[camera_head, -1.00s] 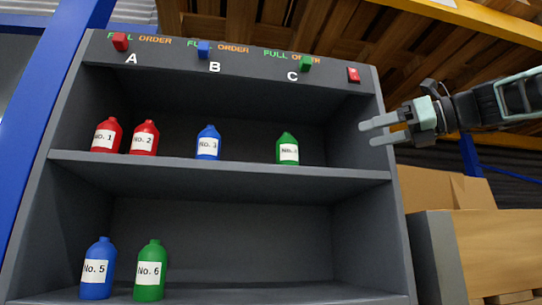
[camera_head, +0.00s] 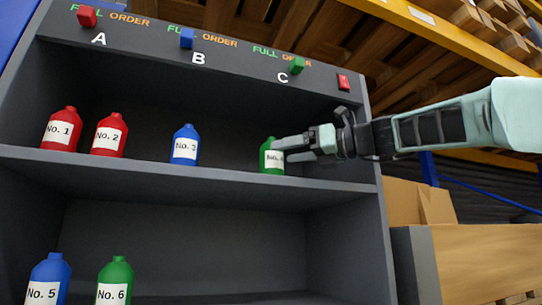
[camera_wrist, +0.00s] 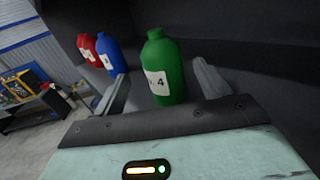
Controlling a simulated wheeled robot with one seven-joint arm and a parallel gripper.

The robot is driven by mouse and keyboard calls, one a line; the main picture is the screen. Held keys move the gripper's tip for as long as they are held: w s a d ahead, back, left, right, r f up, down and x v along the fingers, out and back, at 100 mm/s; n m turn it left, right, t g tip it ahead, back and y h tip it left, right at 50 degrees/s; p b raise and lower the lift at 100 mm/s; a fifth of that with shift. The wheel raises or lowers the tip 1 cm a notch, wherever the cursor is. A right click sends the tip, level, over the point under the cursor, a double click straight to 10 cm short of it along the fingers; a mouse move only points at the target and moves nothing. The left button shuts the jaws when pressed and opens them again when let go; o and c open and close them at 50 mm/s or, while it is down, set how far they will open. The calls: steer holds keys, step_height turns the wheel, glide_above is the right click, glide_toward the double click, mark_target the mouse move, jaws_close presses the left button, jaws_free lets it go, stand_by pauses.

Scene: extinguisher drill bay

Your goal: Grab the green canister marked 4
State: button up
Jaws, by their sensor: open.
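The green canister marked 4 (camera_head: 270,157) stands upright on the upper shelf, below the letter C. It also shows in the wrist view (camera_wrist: 166,65), its label reading 4. My gripper (camera_head: 280,149) reaches in from the right and is open at the canister. In the wrist view my gripper's fingers (camera_wrist: 165,92) lie on either side of the canister, with the canister between them. Whether either finger touches it I cannot tell. In the head view the fingers hide part of its label.
On the upper shelf (camera_head: 225,182) stand red canisters 1 (camera_head: 61,129) and 2 (camera_head: 109,136) and blue canister 3 (camera_head: 185,146). Blue canister 5 (camera_head: 48,279) and green canister 6 (camera_head: 115,280) stand below. The right side wall (camera_head: 372,205) is close to my arm.

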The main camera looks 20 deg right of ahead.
mark_target(265, 154)
steer(key=shift+x, duration=0.8)
steer(key=p+x, duration=0.2)
steer(key=x, duration=0.1)
steer(key=p+x, duration=0.1)
steer(key=shift+w+a+r, duration=0.1)
steer(key=shift+w+r, duration=0.2)
steer(key=shift+w, duration=0.1)
steer(key=shift+w+a+f, duration=0.1)
steer(key=shift+w+a, duration=0.1)
steer(key=shift+a, duration=0.05)
steer(key=shift+c, duration=0.3)
steer(key=c, duration=1.2)
